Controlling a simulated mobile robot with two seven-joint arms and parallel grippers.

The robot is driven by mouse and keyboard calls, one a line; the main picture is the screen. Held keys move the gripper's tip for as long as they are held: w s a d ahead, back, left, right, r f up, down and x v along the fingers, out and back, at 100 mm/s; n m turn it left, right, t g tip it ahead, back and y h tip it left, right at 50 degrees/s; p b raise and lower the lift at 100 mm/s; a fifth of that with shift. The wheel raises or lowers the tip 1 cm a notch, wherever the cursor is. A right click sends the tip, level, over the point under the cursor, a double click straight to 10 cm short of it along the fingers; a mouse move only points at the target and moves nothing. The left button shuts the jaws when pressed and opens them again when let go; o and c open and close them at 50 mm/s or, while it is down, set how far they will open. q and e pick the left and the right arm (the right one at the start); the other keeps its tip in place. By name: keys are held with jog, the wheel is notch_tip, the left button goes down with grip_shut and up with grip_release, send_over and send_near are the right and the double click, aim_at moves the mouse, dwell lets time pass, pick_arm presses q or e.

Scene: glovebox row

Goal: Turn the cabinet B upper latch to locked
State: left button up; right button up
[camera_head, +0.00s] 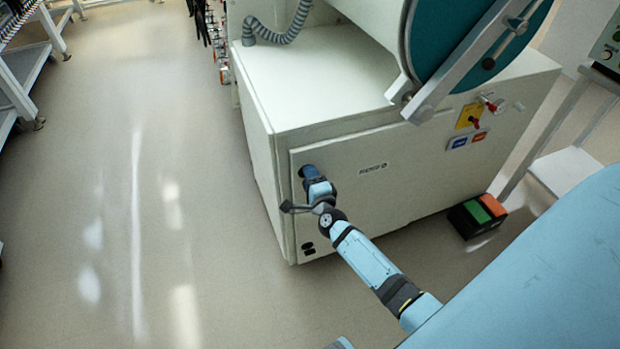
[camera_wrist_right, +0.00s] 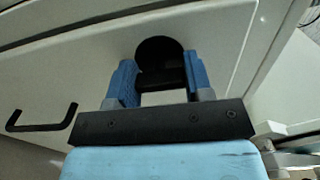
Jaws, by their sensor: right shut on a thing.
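A pale cabinet door (camera_head: 400,185) faces me in the head view; its small label is too small to read. My right gripper (camera_head: 308,172) reaches the door's upper left corner and hides most of the latch there. In the right wrist view, the latch (camera_wrist_right: 158,48) is a black round piece with a dark grip. The blue fingers of my right gripper (camera_wrist_right: 160,78) stand on either side of this grip, shut on it. I cannot tell the latch's turned angle. My left gripper is not in view.
A black U-shaped handle (camera_wrist_right: 42,118) sits on the door. Dark oval fittings (camera_head: 307,247) are low on the door. A pedal box with green and orange tops (camera_head: 478,214) stands on the floor at right. The floor (camera_head: 130,200) at left is clear.

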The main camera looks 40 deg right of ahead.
jog(key=o, duration=0.9)
jog(key=p+v, duration=0.1)
jog(key=v, duration=1.3)
jog(key=shift+d, duration=0.1)
jog(key=shift+w, duration=0.1)
jog(key=shift+f, duration=0.1)
